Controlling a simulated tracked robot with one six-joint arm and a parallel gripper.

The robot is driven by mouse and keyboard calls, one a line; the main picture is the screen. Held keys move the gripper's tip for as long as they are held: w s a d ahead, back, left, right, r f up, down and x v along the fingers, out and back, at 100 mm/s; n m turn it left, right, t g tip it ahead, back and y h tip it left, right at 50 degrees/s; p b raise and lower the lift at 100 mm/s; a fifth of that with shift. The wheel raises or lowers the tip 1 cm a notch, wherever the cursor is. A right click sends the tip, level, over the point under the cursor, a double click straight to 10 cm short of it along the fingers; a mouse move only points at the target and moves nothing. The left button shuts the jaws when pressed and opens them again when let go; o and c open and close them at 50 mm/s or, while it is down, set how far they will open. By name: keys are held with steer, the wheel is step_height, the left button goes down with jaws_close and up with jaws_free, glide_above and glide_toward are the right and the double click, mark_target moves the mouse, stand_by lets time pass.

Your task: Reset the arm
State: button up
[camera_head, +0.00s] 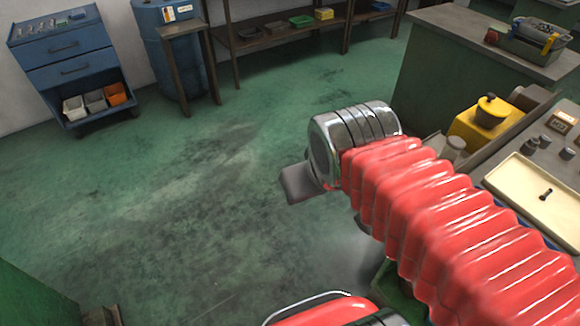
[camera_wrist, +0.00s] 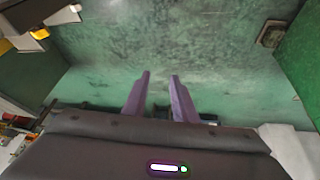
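My arm stretches from the lower right in the head view, in a red ribbed sleeve with a shiny metal wrist joint at its end. Only a small grey part of my gripper (camera_head: 300,183) shows below that joint, over the green floor; its fingers are hidden there. In the wrist view my gripper (camera_wrist: 160,76) shows two purple fingers with a clear gap between their tips. Nothing is between them; bare floor shows beyond.
A bench with a cream tray (camera_head: 525,205) and a yellow unit (camera_head: 485,125) stands close to my arm at right. A blue drawer cart (camera_head: 65,60), blue drum (camera_head: 172,60) and shelf (camera_head: 285,42) stand at the back. The middle floor (camera_head: 190,190) is free.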

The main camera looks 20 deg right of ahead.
steer(key=shift+s+a+r+y, duration=0.1)
steer(key=shift+s+a+y, duration=0.1)
steer(key=shift+a, duration=0.4)
steer(key=shift+s+a+r+y, duration=0.1)
steer(key=shift+a+y, duration=0.1)
steer(key=shift+a, duration=0.35)
stand_by(0.4)
